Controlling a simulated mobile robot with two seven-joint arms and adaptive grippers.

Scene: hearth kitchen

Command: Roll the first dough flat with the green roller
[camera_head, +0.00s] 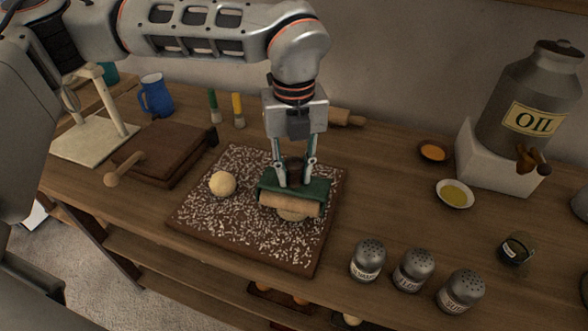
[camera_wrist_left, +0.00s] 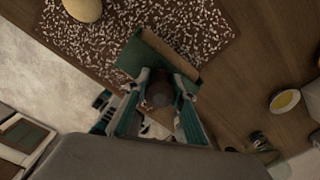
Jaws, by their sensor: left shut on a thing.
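My left gripper (camera_head: 294,182) is shut on the handle of the green roller (camera_head: 263,187), which has a pale wooden cylinder (camera_head: 290,204). The roller is over the right part of a brown board (camera_head: 183,221) covered in pale specks. A piece of dough (camera_head: 290,215) shows under the cylinder, mostly hidden by it; I cannot tell how flat it is. A round dough ball (camera_head: 222,183) sits on the board to the left. In the left wrist view the gripper (camera_wrist_left: 160,100) holds the roller (camera_wrist_left: 130,58), and the dough ball (camera_wrist_left: 84,8) is at the top. My right gripper is not in view.
Three shakers (camera_head: 412,270) stand right of the board. Two small bowls (camera_head: 454,194) and an oil can (camera_head: 530,100) on a white block are at the right. A blue mug (camera_head: 155,95) and a brown press (camera_head: 165,150) are at the left.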

